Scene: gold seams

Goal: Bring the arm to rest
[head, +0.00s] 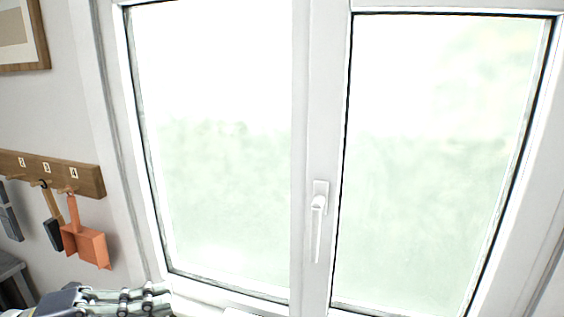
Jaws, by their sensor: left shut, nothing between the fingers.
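My left gripper (150,298) shows at the bottom left of the head view, coming in from the left edge. Its jaws are shut with nothing between them. It is in front of the lower left corner of the window, and its lower part is cut off by the picture's edge. My right gripper is not in view.
A white two-pane window (310,100) with a handle (318,215) pointing down fills most of the view. At left, a wooden hook rail (50,172) with numbered labels holds an orange dustpan (86,245) and a brush (52,225). A picture frame (40,35) hangs above.

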